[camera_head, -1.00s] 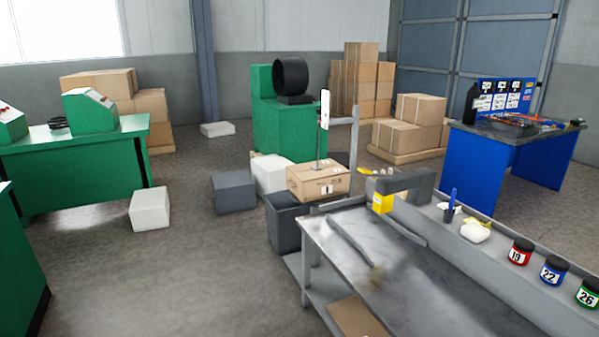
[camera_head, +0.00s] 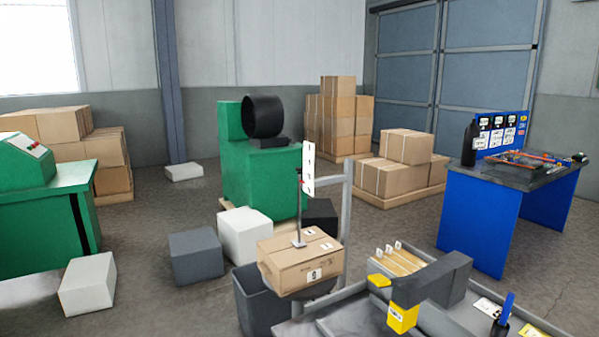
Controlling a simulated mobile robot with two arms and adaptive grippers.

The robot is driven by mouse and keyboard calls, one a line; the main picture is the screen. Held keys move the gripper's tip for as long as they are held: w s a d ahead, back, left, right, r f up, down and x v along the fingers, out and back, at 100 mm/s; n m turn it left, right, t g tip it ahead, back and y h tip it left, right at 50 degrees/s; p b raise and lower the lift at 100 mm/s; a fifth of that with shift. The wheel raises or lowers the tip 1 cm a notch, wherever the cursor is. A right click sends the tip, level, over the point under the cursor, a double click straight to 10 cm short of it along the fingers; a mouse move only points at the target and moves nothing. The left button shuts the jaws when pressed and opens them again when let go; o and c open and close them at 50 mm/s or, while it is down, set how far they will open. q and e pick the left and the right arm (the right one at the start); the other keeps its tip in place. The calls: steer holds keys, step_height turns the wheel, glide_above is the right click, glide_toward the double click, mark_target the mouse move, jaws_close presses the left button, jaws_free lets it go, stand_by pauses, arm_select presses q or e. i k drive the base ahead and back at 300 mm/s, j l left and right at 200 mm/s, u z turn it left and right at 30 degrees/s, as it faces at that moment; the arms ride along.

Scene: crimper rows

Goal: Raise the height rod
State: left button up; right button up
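A thin upright rod (camera_head: 299,215) stands on top of a cardboard box (camera_head: 300,265). I take it to be the height rod. A tall white plate with small dark marks (camera_head: 308,170) is at the rod's upper end, with a small red spot on the rod beside it. The box has a numbered white label on its front. What holds the box up is mostly hidden. Neither of my grippers is in view.
A grey bin (camera_head: 258,305) stands below the box, and a grey post (camera_head: 346,210) rises just right of the plate. A grey and yellow device (camera_head: 430,285) sits on the workbench at lower right. White and grey blocks (camera_head: 196,256) lie on the floor at left.

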mark_target(298, 243)
steer(key=z, duration=0.25)
steer(key=i+j+z, duration=0.3)
steer(key=j+z, duration=0.25)
steer(key=i+j+z, duration=0.15)
steer(key=j+z, duration=0.15)
steer(key=i+j, duration=0.15)
steer(key=j, duration=0.4)
steer(key=i+j+z, duration=0.1)
steer(key=j, duration=0.4)
steer(key=i+j, duration=0.2)
steer(key=j, duration=0.35)
steer(key=i+j+z, duration=0.1)
steer(key=j, duration=0.45)
steer(key=i+j, duration=0.15)
steer(key=j, duration=0.4)
steer(key=i+j+z, duration=0.1)
steer(key=j, duration=0.45)
